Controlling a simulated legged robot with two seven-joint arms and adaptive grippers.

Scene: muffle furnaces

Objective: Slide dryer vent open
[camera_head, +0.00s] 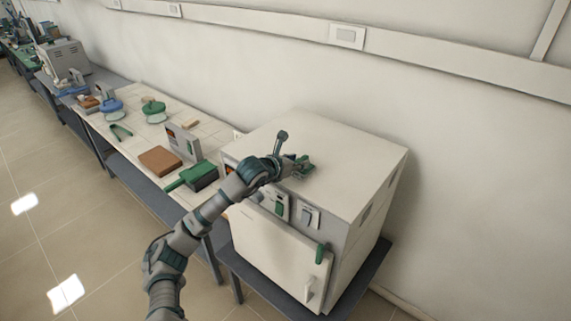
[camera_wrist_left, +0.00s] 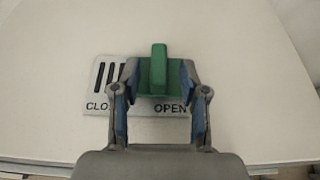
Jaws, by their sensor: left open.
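The dryer (camera_head: 330,155) is a white box oven with a closed front door, standing on a dark stand. On its top, in the left wrist view, is a vent plate (camera_wrist_left: 101,80) with dark slots at the left and the words CLOSE and OPEN, the first partly hidden. The green vent slider (camera_wrist_left: 159,68) has an upright knob and sits on the OPEN side. My left gripper (camera_wrist_left: 158,98) is open, with one finger on each side of the green knob; it is also above the dryer top in the head view (camera_head: 303,164). My right gripper is not in view.
A long bench (camera_head: 140,130) to the left holds a brown block (camera_head: 160,160), a green-handled tool (camera_head: 195,177) and several lab items. A wall with a white rail runs behind the dryer. The rest of the dryer top is clear.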

